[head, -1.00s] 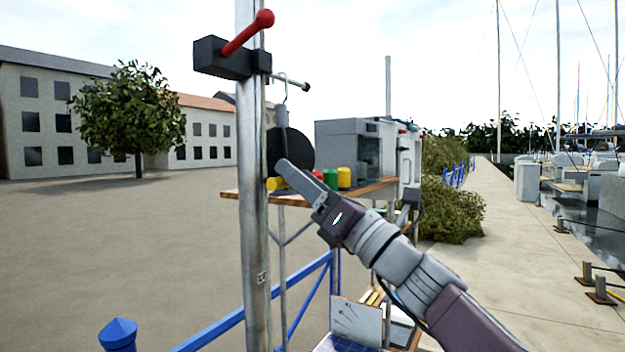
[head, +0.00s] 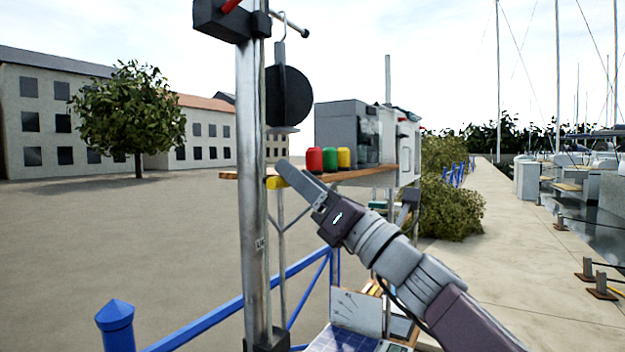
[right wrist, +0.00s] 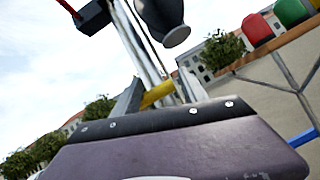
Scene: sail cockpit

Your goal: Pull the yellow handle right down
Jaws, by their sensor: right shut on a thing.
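The yellow handle (head: 276,183) shows as a short bar beside the upright metal pole (head: 250,200), below the black disc. My right gripper (head: 286,175) reaches in from the lower right, and its fingers are shut on the handle. In the right wrist view the yellow handle (right wrist: 158,95) lies between the finger tips, partly hidden by the gripper body. How far it sits from its lower end cannot be told. My left gripper is not in view.
The black disc (head: 290,96) hangs beside the pole. A wooden shelf (head: 372,173) with red (head: 314,160), green (head: 330,160) and yellow (head: 344,158) cans is close behind my fingers. A blue railing (head: 225,310) and a solar panel (head: 340,340) lie below.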

